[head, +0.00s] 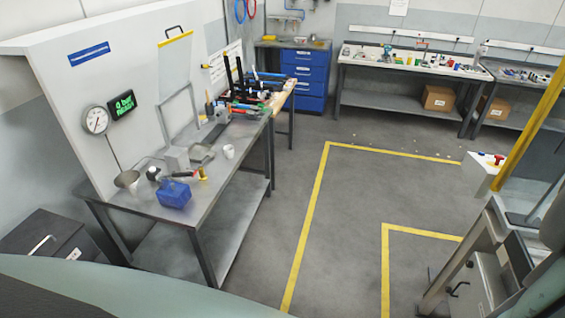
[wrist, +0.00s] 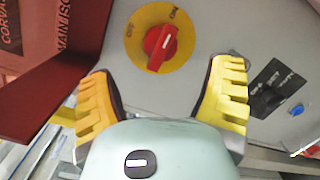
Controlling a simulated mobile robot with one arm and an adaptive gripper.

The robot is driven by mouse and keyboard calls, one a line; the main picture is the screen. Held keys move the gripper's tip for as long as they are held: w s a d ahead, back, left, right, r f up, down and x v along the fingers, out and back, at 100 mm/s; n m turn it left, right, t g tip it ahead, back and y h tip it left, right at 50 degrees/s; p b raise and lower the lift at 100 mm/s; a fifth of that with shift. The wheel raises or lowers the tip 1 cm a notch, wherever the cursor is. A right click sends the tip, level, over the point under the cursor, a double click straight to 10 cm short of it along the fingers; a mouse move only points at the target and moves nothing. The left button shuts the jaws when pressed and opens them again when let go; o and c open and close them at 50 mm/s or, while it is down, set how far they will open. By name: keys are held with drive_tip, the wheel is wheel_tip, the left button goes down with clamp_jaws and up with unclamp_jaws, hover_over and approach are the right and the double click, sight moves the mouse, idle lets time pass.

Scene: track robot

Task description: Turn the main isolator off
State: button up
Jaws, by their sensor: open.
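The main isolator's red rotary knob (wrist: 160,48) sits on a round yellow disc (wrist: 185,55) on a grey panel in the wrist view. The disc carries ON at its upper right and OFF at its left. The knob's white mark points up and slightly right, nearer ON. My gripper (wrist: 163,76) is open, its yellow ribbed fingers spread to either side of and below the knob. Nothing is between the fingers, and they look apart from the knob. I cannot make out the isolator or my gripper in the head view.
A dark red plate (wrist: 50,95) stands close by the left finger. A black label and a blue button (wrist: 297,110) are on the panel at right. In the head view, a workbench (head: 130,197) with tools stands at left, and open floor (head: 350,195) with yellow lines lies in the middle.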

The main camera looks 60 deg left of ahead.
drive_tip(key=shift+x, duration=3.5)
drive_tip(key=shift+w, duration=0.1)
drive_tip(key=c, duration=1.2)
drive_tip(key=shift+c, duration=0.2)
